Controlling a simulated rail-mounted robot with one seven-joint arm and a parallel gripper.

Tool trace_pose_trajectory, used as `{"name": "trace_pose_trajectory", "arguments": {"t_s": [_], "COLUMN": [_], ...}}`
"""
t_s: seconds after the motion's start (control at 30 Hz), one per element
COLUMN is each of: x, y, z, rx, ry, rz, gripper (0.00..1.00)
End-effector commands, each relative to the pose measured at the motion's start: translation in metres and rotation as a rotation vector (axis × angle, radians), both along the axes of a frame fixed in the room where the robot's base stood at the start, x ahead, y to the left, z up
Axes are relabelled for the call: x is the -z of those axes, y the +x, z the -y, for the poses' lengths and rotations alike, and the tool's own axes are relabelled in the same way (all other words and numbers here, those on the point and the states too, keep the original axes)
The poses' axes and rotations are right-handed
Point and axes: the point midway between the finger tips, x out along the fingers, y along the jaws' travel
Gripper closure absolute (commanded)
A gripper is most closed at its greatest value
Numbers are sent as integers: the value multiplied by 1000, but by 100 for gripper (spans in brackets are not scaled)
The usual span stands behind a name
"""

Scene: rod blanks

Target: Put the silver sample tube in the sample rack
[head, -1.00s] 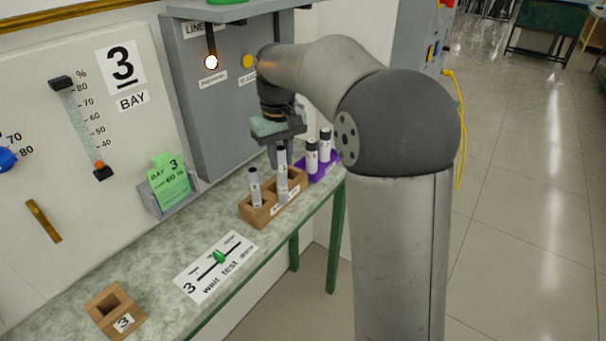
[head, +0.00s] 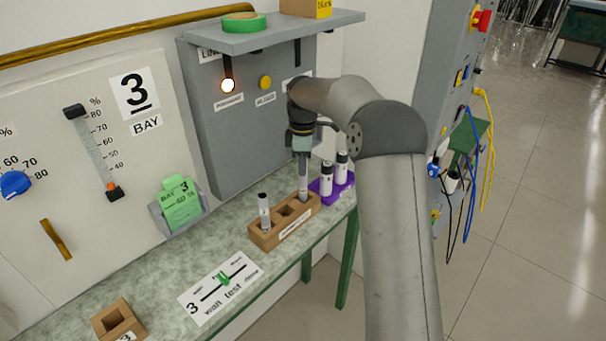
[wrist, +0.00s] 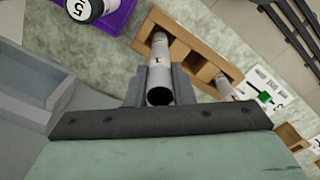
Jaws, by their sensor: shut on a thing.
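My gripper (head: 302,150) points down over the right end of a wooden rack (head: 268,236) and is shut on a silver-grey tube (head: 303,180). The tube stands about upright, its lower end at the rack's right slot; I cannot tell how deep it sits. In the wrist view the tube's open dark top (wrist: 160,96) is between the fingers and its body reaches toward the rack (wrist: 205,72). A second, dark-topped grey tube (head: 264,212) stands in the rack's left slot. The middle slot looks empty. The rack's label is too small to read.
A purple holder (head: 327,193) with two dark-capped white tubes stands just right of the rack. A small wooden block (head: 112,318) marked 3 has an empty-looking opening. A grey shelf (head: 285,32) overhangs behind the arm. A slider card (head: 207,297) lies flat on the bench.

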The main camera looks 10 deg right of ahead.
Motion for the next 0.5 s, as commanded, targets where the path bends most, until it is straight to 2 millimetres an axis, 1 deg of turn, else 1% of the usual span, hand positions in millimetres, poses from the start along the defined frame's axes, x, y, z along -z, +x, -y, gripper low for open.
{"name": "trace_pose_trajectory", "arguments": {"t_s": [0.2,0.27,0.5], "x": [28,34,36], "y": [-1,-1,0], "z": [0,0,0], "rx": [0,0,1], "ry": [0,1,0], "rz": [-4,-2,-1], "gripper": [100,100,100]}}
